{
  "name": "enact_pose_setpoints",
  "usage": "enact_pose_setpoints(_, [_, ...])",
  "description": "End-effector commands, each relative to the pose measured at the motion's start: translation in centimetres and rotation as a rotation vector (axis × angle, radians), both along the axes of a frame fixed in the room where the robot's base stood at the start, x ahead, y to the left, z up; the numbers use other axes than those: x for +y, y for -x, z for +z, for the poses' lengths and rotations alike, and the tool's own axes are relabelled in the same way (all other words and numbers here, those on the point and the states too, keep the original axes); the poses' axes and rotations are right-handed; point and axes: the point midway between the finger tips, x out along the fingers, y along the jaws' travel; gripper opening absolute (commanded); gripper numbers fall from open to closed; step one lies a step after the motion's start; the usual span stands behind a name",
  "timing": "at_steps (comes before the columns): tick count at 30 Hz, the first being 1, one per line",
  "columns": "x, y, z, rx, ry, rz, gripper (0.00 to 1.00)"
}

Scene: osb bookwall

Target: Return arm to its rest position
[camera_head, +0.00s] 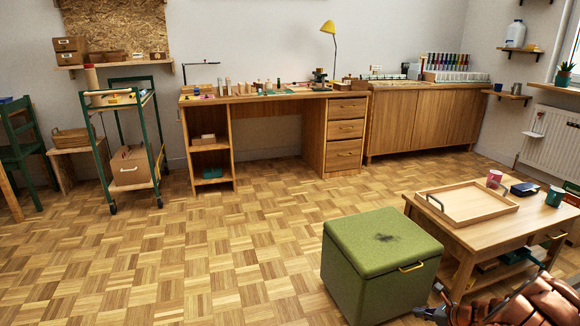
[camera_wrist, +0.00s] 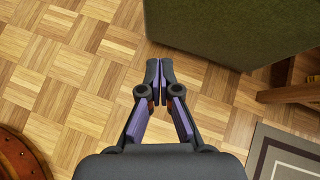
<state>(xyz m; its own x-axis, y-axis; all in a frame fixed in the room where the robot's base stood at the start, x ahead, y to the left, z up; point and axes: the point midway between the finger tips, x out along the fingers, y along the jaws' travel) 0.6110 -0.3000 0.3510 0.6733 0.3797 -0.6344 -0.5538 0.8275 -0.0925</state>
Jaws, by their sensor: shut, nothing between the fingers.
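My gripper (camera_wrist: 160,72) is shut and empty in the wrist view, with its fingertips together above the bare parquet floor. In the head view my gripper (camera_head: 432,312) shows small and dark at the bottom right, at the end of my copper-coloured arm. It is low, just in front of the green storage box (camera_head: 375,285). The box's green side (camera_wrist: 230,30) also shows in the wrist view, beyond and to the right of the fingertips, apart from them.
A low wooden table (camera_head: 455,262) with a wooden tray (camera_head: 466,221) and mugs stands right of the green box. A patterned rug (camera_wrist: 285,155) lies at the lower right. A desk (camera_head: 237,140) and cart (camera_head: 163,141) stand along the back. The middle floor is clear.

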Motion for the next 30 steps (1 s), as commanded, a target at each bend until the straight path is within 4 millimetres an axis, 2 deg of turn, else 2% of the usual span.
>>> enact_pose_setpoints(1, [1.9,-0.9,3.1,-0.021,0.01,0.056,0.0])
enact_pose_setpoints(3, [4.6,-1.7,6.6,-0.053,0.025,0.14,0.0])
enact_pose_setpoints(8, [10.8,-2.4,14.1,-0.12,0.067,0.338,0.0])
enact_pose_setpoints(14, [18.1,-1.4,22.5,-0.191,0.133,0.58,0.0])
enact_pose_setpoints(15, [19.4,-1.1,24.2,-0.206,0.148,0.626,0.0])
enact_pose_setpoints(21, [25.7,2.0,31.5,-0.267,0.219,0.867,0.0])
enact_pose_setpoints(26, [29.7,5.3,36.8,-0.308,0.289,1.05,0.0])
enact_pose_setpoints(30, [32.7,8.7,40.8,-0.336,0.35,1.209,0.0])
